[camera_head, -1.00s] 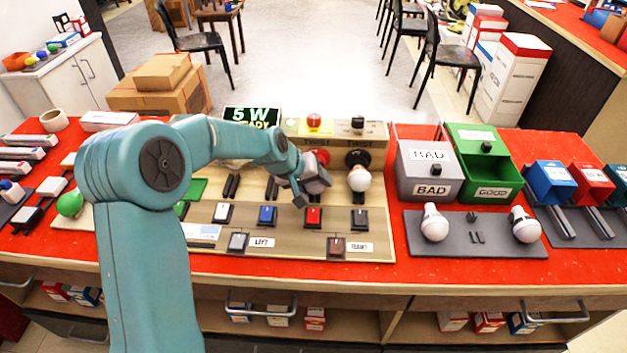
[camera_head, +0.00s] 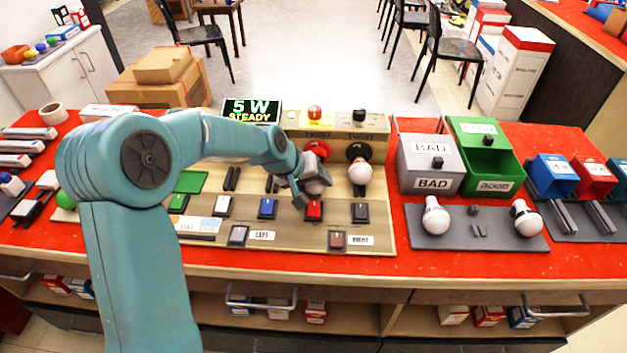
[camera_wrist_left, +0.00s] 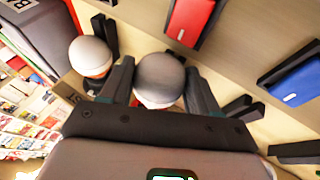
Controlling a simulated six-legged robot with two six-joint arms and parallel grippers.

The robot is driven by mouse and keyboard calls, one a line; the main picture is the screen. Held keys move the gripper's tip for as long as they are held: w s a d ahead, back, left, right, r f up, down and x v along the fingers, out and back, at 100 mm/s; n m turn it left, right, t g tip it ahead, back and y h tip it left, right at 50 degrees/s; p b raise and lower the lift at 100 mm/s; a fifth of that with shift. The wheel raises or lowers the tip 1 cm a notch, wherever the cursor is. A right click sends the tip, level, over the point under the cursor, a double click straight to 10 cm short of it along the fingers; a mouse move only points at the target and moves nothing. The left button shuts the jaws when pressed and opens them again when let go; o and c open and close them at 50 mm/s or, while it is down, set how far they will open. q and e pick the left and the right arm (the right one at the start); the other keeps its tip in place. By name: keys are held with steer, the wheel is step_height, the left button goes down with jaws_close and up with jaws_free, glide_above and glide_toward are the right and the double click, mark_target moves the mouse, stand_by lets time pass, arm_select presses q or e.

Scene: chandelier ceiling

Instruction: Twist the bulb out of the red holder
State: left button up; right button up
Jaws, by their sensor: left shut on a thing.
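The red holder (camera_head: 316,150) is mounted on the upright panel at the back of the test board, under a red knob. My left gripper (camera_head: 308,186) is in front of it, shut on a white bulb. The bulb's round head (camera_wrist_left: 160,78) shows between the two fingers in the left wrist view. In the head view the gripper partly covers the bulb, and its base is hidden, so I cannot tell whether it is still seated in the holder. My right gripper is in neither view.
A second white bulb (camera_head: 360,172) sits in the black holder (camera_head: 358,152) just right of the gripper. A grey BAD bin (camera_head: 432,183) and green GOOD bin (camera_head: 505,172) stand further right. Two bulbs rest on a grey mat (camera_head: 478,243). The display (camera_head: 251,111) reads "5 W STEADY".

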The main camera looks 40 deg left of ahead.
arm_select(q)
steer(key=shift+r+p, duration=2.85)
steer(key=shift+r, duration=1.15)
steer(key=shift+a, duration=0.1)
